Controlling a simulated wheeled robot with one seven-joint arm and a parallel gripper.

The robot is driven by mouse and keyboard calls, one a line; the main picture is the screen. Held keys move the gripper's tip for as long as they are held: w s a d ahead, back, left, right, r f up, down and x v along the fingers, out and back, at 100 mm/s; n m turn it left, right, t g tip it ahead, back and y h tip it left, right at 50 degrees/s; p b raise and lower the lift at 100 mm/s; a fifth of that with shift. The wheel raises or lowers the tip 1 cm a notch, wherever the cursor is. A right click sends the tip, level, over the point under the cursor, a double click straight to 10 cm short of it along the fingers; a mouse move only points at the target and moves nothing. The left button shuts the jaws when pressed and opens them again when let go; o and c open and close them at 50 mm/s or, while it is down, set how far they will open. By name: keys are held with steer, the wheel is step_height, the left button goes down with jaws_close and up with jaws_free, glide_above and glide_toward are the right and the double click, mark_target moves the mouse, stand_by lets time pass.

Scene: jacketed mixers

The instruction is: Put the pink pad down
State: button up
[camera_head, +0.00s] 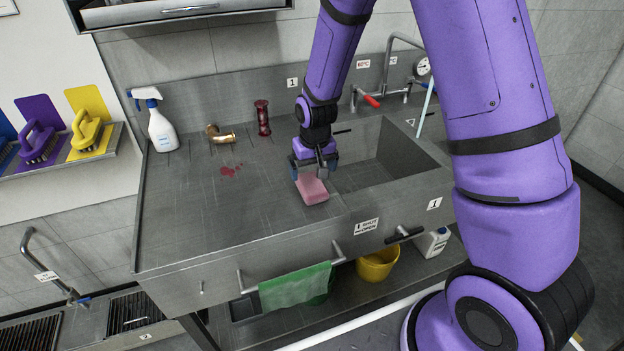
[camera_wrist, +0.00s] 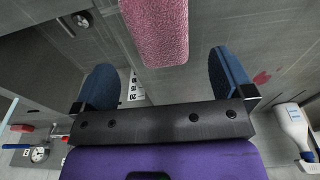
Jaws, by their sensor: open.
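The pink pad (camera_head: 311,189) lies on the steel counter (camera_head: 225,215) just left of the sink basin. My gripper (camera_head: 314,170) is over its far end in the head view, pointing down. In the wrist view the pink pad (camera_wrist: 158,30) is at the top middle, beyond the line between the two blue fingertips. The fingers (camera_wrist: 165,80) are spread wide with a gap between them and nothing held. The pad appears to rest flat on the counter near the basin's edge.
The sink basin (camera_head: 385,165) opens to the right. A spray bottle (camera_head: 158,120), a brass elbow (camera_head: 220,134) and a dark red fitting (camera_head: 263,118) stand along the back. A red stain (camera_head: 231,171) marks the counter. The counter's front left is clear.

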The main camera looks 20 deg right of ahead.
steer(key=shift+s+r, duration=0.2)
steer(key=shift+r, duration=1.15)
steer(key=shift+s+r, duration=0.15)
steer(key=shift+r, duration=1.15)
step_height(320, 180, up, 8)
glide_above(314, 187)
steer(key=s+d, duration=0.2)
steer(key=s, duration=0.1)
steer(key=s+d+r+t, duration=0.2)
steer(key=s+r, duration=0.5)
steer(key=r, duration=0.3)
steer(key=s+d+r+t, duration=0.1)
steer(key=s+r, duration=0.3)
steer(key=s, duration=0.4)
steer(key=s+d+r, duration=0.1)
steer(key=s+r, duration=0.3)
steer(key=s, duration=0.5)
steer(key=shift+s+d+r+t, duration=0.3)
steer(key=shift+d+r+t, duration=0.05)
steer(key=shift+d+t, duration=0.05)
steer(key=shift+w, duration=0.1)
